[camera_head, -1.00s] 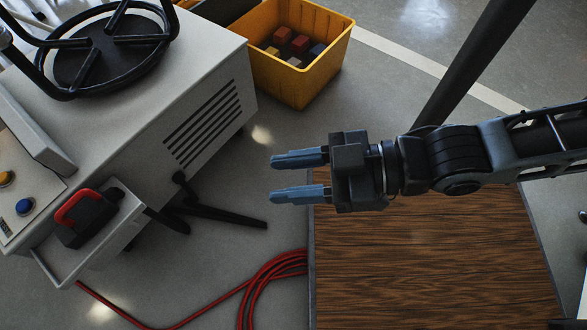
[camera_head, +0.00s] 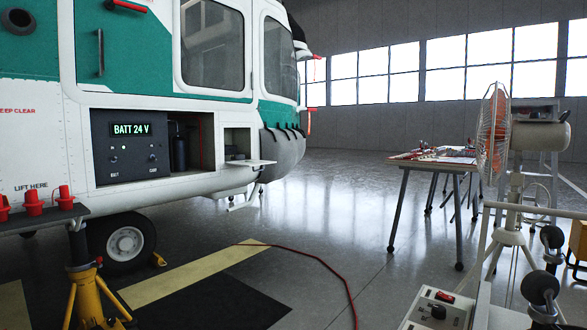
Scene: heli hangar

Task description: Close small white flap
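The small white flap (camera_head: 252,162) is on the side of the white and green helicopter (camera_head: 215,95). It sticks out roughly level from the lower edge of a small square opening (camera_head: 237,143), so it stands open. The opening lies to the right of a larger bay with a dark panel (camera_head: 130,146) reading "BATT 24 V". My gripper is not in this view, so its place relative to the flap does not show.
A yellow jack stand (camera_head: 90,295) with red caps above it stands at the lower left. A red cable (camera_head: 325,265) lies on the floor. A table (camera_head: 432,165), a fan (camera_head: 495,130) and a grey control box (camera_head: 440,310) are at the right. The middle floor is open.

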